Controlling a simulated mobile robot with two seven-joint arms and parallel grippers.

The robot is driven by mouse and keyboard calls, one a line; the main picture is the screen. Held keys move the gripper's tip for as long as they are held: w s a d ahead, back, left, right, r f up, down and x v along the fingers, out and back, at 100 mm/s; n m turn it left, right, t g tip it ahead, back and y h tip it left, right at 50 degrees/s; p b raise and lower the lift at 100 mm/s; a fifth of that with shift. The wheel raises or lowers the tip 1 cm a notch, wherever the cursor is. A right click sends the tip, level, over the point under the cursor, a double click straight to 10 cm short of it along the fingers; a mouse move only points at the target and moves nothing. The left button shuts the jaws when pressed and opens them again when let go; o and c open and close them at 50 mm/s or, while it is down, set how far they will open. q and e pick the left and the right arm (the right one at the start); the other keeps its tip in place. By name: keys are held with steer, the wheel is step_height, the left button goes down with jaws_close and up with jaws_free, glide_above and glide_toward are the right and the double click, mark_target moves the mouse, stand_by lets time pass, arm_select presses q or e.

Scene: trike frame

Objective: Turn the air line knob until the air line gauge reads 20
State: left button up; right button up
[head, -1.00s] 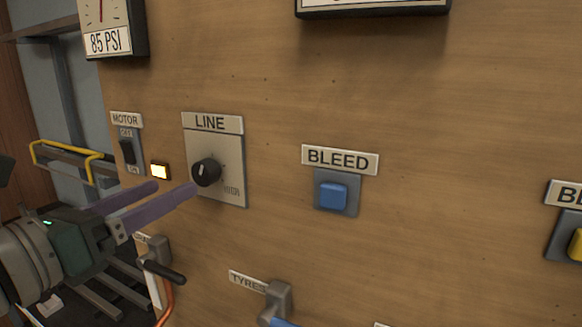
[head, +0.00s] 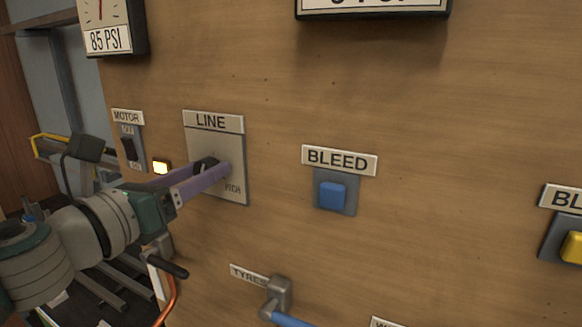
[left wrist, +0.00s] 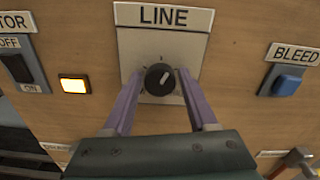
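The air line knob (head: 205,163) is black and round, on a grey plate under the LINE label. In the head view the fingers partly hide the knob. A gauge (head: 108,40) at the upper left reads 85 PSI; its top is cut off, and whether it is the line gauge I cannot tell. My right gripper is not in view.
A second gauge (head: 372,8) is cut off at the top. A motor switch (head: 130,150) and lit yellow lamp (head: 161,167) are left of the knob. A blue BLEED button (head: 333,195) is to the right. A grey valve (head: 280,292) sits below.

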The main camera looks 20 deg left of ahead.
arm_select(q)
jaws_close()
stand_by(0.5)
steer(key=n, duration=1.1)
steer(key=shift+a, duration=0.1)
steer(key=n+p, duration=0.1)
steer(key=n, duration=1)
steer(key=shift+f+p, duration=0.2)
steer(key=shift+p, duration=0.15)
